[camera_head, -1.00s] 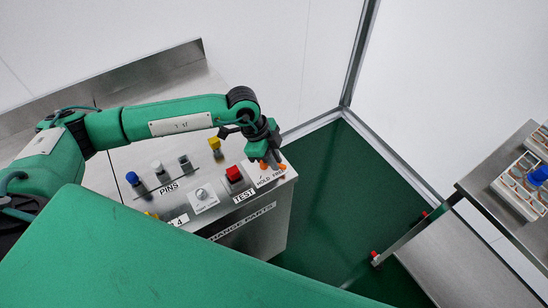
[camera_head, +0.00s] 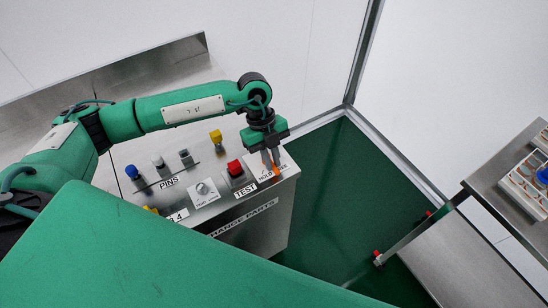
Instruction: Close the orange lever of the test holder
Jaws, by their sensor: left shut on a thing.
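The orange lever (camera_head: 276,169) of the test holder is at the right end of the steel change parts box (camera_head: 252,232), by a label that reads HOLDER in part. My left gripper (camera_head: 271,162) points down at it from above, its fingers shut on the lever. The fingers cover part of the lever and of the holder, so its exact angle is hard to tell. My right gripper is not in view.
Left of the holder stand a red part (camera_head: 235,168) by the TEST label, a yellow part (camera_head: 216,137), a silver knob (camera_head: 202,188) and a blue-topped pin (camera_head: 132,172). A steel table (camera_head: 480,185) with a tray is at the right.

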